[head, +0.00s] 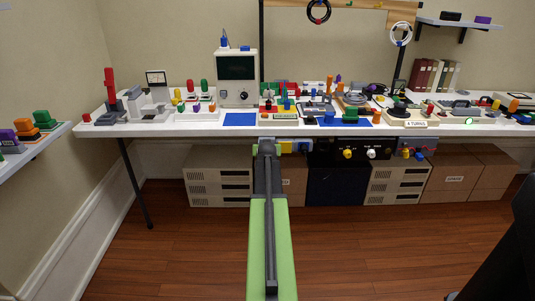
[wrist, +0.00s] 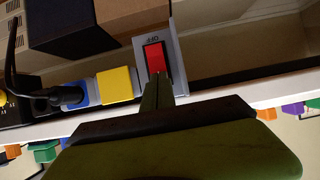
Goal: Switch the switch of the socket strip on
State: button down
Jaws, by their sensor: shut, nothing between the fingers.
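The socket strip (wrist: 139,46) runs along the table's front edge. In the wrist view its red rocker switch (wrist: 154,58) sits in a grey plate marked "OFF". A yellow square (wrist: 115,84) and a blue socket (wrist: 77,93) with a black plug are beside it. My gripper (wrist: 158,84) is shut and empty, its tips at the near end of the red switch; I cannot tell whether they touch it. In the head view my gripper (head: 266,149) is at the table's front edge, left of the yellow square (head: 286,147), and hides the switch.
The white table (head: 180,128) above carries many small coloured items and devices. A black panel (head: 350,151) with knobs hangs under the edge to the right. Cardboard boxes (head: 455,180) and beige units (head: 217,180) stand below. The wooden floor (head: 190,240) in front is clear.

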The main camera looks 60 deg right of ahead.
jog(key=shift+w+d, duration=0.1)
jog(key=shift+d, duration=0.05)
jog(key=a+f+p+v, duration=0.1)
jog(key=p+v, duration=0.4)
jog(key=v, duration=1)
jog(key=shift+s+f+p, duration=0.25)
jog(key=shift+p, duration=0.15)
